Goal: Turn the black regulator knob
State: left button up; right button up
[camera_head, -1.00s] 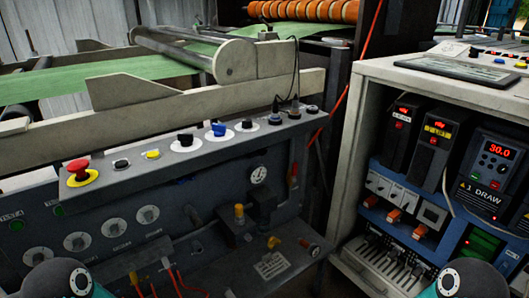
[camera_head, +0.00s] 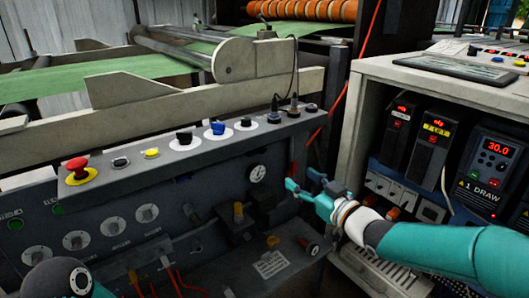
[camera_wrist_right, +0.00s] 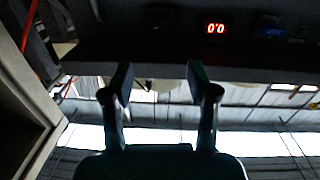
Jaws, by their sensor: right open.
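A dark knob-like part (camera_head: 264,196), likely the black regulator knob, sits just below the round white gauge (camera_head: 257,173) on the grey machine front. My right gripper (camera_head: 305,180) is open and empty to the right of it, apart from it, with its fingers toward the panel. In the right wrist view the two fingers (camera_wrist_right: 158,78) stand apart with nothing between them; I cannot make out the knob there. My left gripper is not in view.
A yellow-topped valve (camera_head: 238,212) is left of the regulator. A red emergency button (camera_head: 78,168) and several knobs line the panel top. A cream cabinet (camera_head: 352,110) with drives stands right, close to my right arm.

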aim_at(263, 150)
jog(key=b+x, duration=0.1)
jog(key=x, duration=1.4)
jog(key=shift+w+a+r, duration=0.1)
jog(key=shift+w+a, duration=0.1)
jog(key=shift+a, duration=0.05)
jog(key=shift+w+a, duration=0.3)
jog(key=shift+w, duration=0.2)
grip_shut()
jog(key=shift+n, duration=0.4)
